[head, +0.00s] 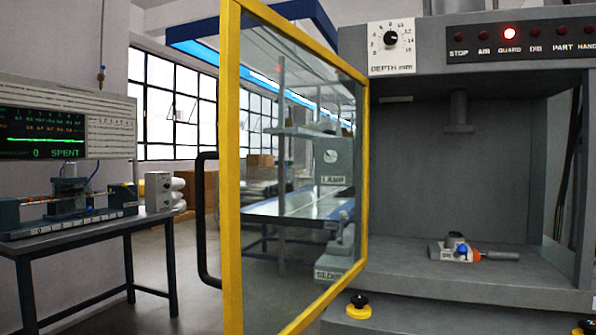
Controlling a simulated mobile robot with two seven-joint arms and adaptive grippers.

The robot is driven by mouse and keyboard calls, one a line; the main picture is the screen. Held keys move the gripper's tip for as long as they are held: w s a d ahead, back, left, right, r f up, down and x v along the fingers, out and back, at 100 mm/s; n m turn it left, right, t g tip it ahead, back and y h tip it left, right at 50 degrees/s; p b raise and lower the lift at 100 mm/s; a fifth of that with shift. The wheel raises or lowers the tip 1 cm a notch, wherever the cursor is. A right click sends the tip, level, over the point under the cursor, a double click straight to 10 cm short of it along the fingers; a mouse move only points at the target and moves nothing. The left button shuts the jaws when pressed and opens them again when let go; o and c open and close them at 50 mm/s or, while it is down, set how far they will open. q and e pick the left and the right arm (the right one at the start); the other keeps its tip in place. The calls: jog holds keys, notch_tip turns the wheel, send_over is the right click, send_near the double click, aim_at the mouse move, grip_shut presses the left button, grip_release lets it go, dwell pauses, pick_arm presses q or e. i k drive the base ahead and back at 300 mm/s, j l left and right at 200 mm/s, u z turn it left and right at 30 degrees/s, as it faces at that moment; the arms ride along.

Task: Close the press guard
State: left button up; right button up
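The press guard (232,170) is a clear panel in a yellow frame. It stands swung open on the left side of the grey press (352,207), reaching out toward me. A black bar handle (201,215) is on its outer edge, facing left. The press opening is uncovered. Neither of my grippers shows in the head view.
A dark table (75,233) at the left bears a test bench and a small grey box (158,190). A display (45,134) above reads "0 SPENT". A black-and-yellow knob (358,306) sits at the press front. The floor between table and guard is clear.

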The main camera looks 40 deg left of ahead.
aim_at(228, 154)
jog(key=k+j, duration=0.1)
jog(key=j, duration=0.25)
jog(key=k+j+z, duration=0.1)
jog(key=j, duration=0.25)
jog(key=k+j, duration=0.1)
jog(key=j, duration=0.25)
jog(key=j+z, duration=0.15)
jog(key=j, duration=1)
jog(key=k+j+z, duration=0.15)
jog(key=j, duration=0.15)
